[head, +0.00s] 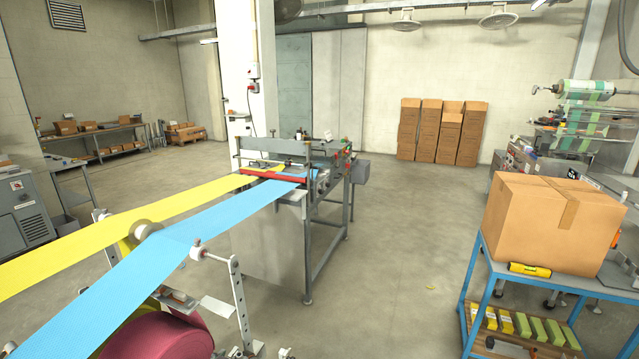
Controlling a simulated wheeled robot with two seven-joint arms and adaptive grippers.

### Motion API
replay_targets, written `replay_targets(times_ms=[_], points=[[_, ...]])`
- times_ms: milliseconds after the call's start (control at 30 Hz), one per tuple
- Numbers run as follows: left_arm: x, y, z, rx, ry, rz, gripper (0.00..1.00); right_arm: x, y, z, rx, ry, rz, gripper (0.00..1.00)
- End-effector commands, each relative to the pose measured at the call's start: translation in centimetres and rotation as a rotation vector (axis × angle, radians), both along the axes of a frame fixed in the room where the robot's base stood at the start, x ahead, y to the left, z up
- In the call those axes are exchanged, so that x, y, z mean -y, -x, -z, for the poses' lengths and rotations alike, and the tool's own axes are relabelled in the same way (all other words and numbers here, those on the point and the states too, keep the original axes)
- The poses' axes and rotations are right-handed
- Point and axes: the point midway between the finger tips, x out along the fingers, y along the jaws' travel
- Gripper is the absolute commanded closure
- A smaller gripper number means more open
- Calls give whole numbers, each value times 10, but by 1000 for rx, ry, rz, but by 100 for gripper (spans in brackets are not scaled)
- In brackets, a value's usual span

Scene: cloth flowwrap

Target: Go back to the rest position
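Neither of my grippers shows in the head view, and no part of my arms is in sight. The cloth machine (300,190) stands in the middle, with a red bar (270,174) across its front. A yellow cloth strip (130,215) and a blue cloth strip (190,240) run from the left foreground up to it. The strips pass over a roller (146,230) at the lower left. A dark red cloth roll (165,335) sits below the strips.
A blue-framed cart (547,283) at the right carries a large cardboard box (545,225) and a small yellow pack (530,269). Its lower shelf holds several yellow and green packs. Tall cardboard stacks (440,130) stand at the back wall. The floor (400,260) between machine and cart is mostly clear.

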Motion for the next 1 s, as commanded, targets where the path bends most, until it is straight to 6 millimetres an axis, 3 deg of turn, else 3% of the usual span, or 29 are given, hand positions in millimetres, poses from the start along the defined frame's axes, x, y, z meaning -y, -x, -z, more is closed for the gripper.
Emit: replay_targets(times_ms=[200,400,867,1000], points=[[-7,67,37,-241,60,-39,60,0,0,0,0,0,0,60],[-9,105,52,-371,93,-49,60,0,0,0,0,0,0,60],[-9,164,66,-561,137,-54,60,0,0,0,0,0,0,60],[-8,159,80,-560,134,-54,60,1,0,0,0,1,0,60]])
